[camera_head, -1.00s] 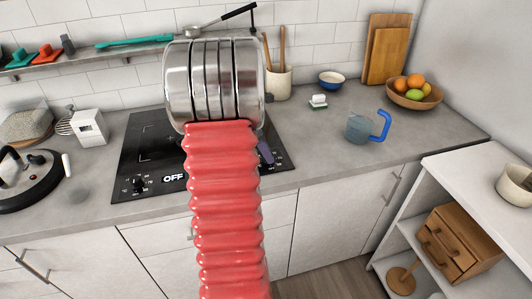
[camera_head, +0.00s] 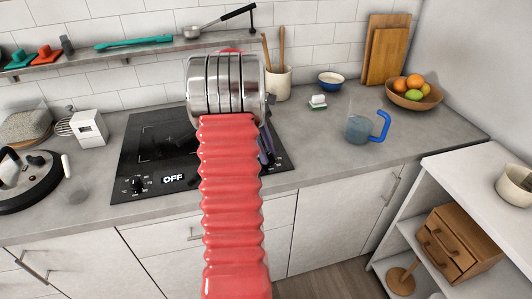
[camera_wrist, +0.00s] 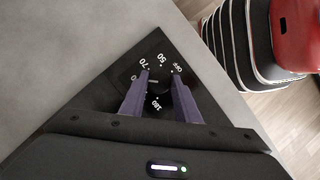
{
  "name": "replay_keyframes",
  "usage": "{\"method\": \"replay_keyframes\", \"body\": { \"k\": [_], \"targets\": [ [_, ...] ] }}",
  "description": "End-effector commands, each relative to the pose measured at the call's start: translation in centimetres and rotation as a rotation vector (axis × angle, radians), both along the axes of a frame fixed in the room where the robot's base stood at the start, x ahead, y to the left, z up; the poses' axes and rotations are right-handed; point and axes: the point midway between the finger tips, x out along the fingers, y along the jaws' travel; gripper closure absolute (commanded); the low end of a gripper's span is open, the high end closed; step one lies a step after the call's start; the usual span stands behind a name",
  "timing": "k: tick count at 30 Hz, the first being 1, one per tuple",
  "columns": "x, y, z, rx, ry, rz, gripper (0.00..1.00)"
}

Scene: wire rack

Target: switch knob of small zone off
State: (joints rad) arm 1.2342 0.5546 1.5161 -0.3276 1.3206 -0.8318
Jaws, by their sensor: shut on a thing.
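The black cooktop (camera_head: 150,140) lies in the counter. Its left front knob (camera_head: 137,185) is in plain view beside a display (camera_head: 173,178) reading OFF. My gripper's purple fingers (camera_head: 265,148) are over the cooktop's right front part, partly behind my arm. In the wrist view, my gripper (camera_wrist: 161,76) is shut on a dark knob (camera_wrist: 157,88), one finger on each side. Printed marks around this knob include OFF, 50, 70 and 180. I cannot tell for sure which mark it points to. Any display for this knob is hidden.
A blue-handled jug (camera_head: 360,128) stands right of the cooktop, with a sponge (camera_head: 318,102) and a fruit bowl (camera_head: 415,98) behind it. A lidded pot (camera_head: 25,180) and a white block (camera_head: 90,128) stand to the left. The counter right of the cooktop's edge is mostly clear.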

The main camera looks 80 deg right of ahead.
Motion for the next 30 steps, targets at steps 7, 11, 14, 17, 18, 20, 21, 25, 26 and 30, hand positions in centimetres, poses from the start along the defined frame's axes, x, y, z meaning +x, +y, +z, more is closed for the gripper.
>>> {"method": "replay_keyframes", "body": {
  "k": [7,11,14,17,18,20,21,25,26,30],
  "targets": [
    [-0.39,-0.16,-0.26,0.006,0.006,-0.236,0.93],
    [-0.42,-0.26,-0.23,0.003,0.005,-0.358,0.93],
    [-0.49,-0.34,-0.23,0.003,0.006,-0.453,0.93],
    [-0.56,-0.39,-0.20,0.002,0.006,-0.548,0.93],
    [-0.55,-0.43,-0.19,0.001,0.005,-0.586,0.93],
    [-0.60,-0.48,-0.21,0.000,0.006,-0.643,0.93],
    [-0.64,-0.48,-0.22,0.000,0.006,-0.682,0.93],
    [-0.73,-0.60,-0.16,-0.002,0.004,-0.804,0.93],
    [-0.75,-0.61,-0.15,-0.003,0.005,-0.832,0.93],
    [-0.88,-0.65,-0.14,-0.004,0.005,-0.966,0.93]
  ]
}}
